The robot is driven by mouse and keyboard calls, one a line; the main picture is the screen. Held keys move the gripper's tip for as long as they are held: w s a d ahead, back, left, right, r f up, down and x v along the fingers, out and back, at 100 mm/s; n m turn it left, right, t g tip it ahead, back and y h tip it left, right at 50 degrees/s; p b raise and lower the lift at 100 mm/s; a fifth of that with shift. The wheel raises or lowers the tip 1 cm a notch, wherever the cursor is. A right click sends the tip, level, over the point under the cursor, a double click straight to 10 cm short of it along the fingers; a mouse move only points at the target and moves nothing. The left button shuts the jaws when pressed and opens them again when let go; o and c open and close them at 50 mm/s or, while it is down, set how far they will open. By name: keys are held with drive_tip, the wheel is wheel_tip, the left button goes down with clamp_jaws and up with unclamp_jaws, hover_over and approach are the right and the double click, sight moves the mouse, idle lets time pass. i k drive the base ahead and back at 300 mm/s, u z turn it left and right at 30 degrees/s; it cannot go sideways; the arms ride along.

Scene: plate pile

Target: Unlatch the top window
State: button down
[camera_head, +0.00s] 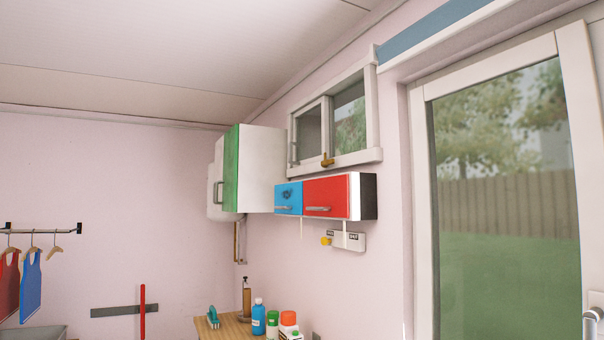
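The top window (370,110) is a small white-framed window high on the wall, left of the glass door. Its left sash (326,125) shows a grey vertical handle at its left edge. A brass-coloured latch (327,160) sits at the bottom of the frame, near the foot of the middle upright. Whether the latch is engaged is too small to tell. My gripper is not in view.
A red and blue cabinet (326,196) hangs just below the window. A white and green cabinet (262,168) is to its left. A wooden counter (230,327) below holds several bottles. A glass door (505,200) fills the right side.

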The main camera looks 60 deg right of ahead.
sight(323, 164)
drive_tip(key=u, duration=0.1)
drive_tip(key=i, duration=1.4)
drive_tip(key=z, duration=0.05)
